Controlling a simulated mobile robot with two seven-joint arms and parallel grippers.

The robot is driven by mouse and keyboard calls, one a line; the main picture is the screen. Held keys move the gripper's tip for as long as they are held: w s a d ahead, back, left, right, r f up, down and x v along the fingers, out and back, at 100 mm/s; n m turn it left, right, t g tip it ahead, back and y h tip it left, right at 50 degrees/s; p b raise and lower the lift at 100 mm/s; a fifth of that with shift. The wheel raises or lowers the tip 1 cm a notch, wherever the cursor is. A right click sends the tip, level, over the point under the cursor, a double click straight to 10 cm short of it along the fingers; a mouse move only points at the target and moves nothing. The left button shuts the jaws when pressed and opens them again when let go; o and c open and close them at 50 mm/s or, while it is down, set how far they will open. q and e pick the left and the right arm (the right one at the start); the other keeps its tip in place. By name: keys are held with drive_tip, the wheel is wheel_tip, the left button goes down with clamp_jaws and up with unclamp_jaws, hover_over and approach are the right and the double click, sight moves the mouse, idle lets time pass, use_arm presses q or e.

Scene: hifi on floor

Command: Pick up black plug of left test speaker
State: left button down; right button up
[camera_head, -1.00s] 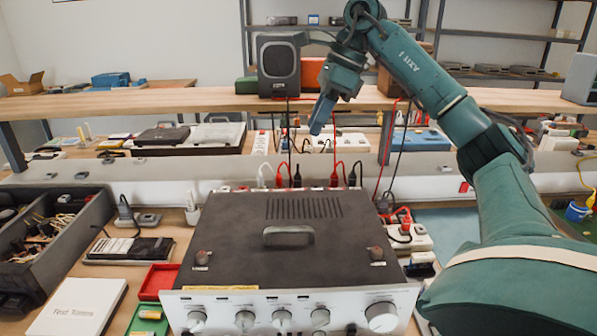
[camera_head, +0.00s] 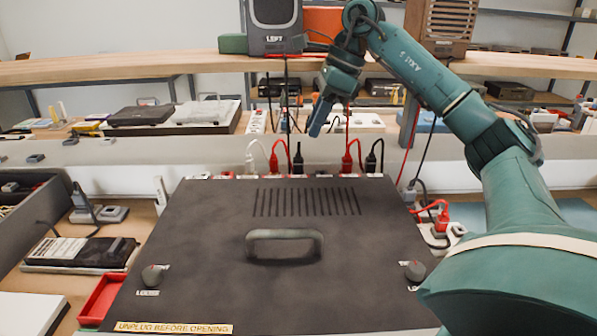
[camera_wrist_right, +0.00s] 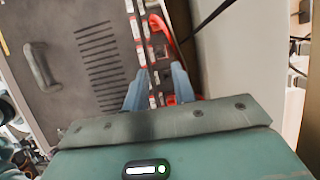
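The left test speaker (camera_head: 275,22), dark grey and marked LEFT, stands on the shelf, with cables hanging below it. Along the rear edge of the black hifi amplifier (camera_head: 200,260) stand a white plug (camera_head: 250,163), a red plug (camera_head: 274,163), a black plug (camera_head: 297,158), another red plug (camera_head: 347,160) and another black plug (camera_head: 371,161). My right gripper (camera_head: 316,128) points down above the rear edge, between the first black plug and the second red plug. In the right wrist view its blue fingers (camera_wrist_right: 160,68) are apart and empty, over the connector row. My left gripper is out of view.
The amplifier's handle (camera_head: 285,243) rises from its top. A wooden shelf (camera_head: 150,68) crosses behind. A power strip with a red plug (camera_head: 440,225) lies to the right. A red tray (camera_head: 103,300) and a grey bin (camera_head: 35,215) are at left.

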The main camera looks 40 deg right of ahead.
sight(299, 158)
drive_tip(key=b+x, duration=0.1)
drive_tip(key=x, duration=0.8)
drive_tip(key=shift+w+f, duration=0.15)
clamp_jaws()
